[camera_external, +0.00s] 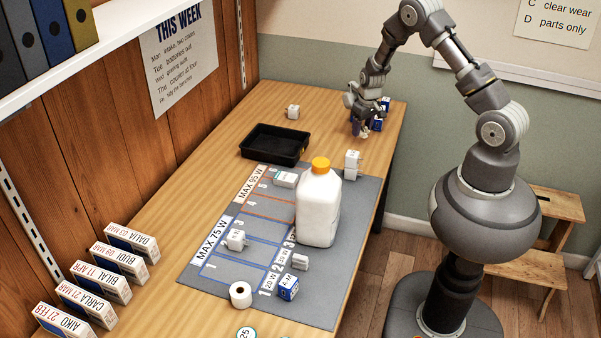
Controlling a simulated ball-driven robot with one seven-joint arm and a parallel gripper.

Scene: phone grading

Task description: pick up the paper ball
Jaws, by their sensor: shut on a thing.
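My gripper (362,128) is at the far right end of the wooden table, low over its surface among small blue-and-white boxes. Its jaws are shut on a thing. A small pale patch shows at the fingertips; I take it to be the paper ball, but it is too small and too covered by the fingers to make out its shape. I cannot tell whether it touches the table.
Blue-and-white boxes (385,103) stand close beside my gripper. A black tray (273,157), white chargers (352,160) and a white jug with an orange cap (318,210) are nearer on the table. A grey mat (335,270) lies under the jug.

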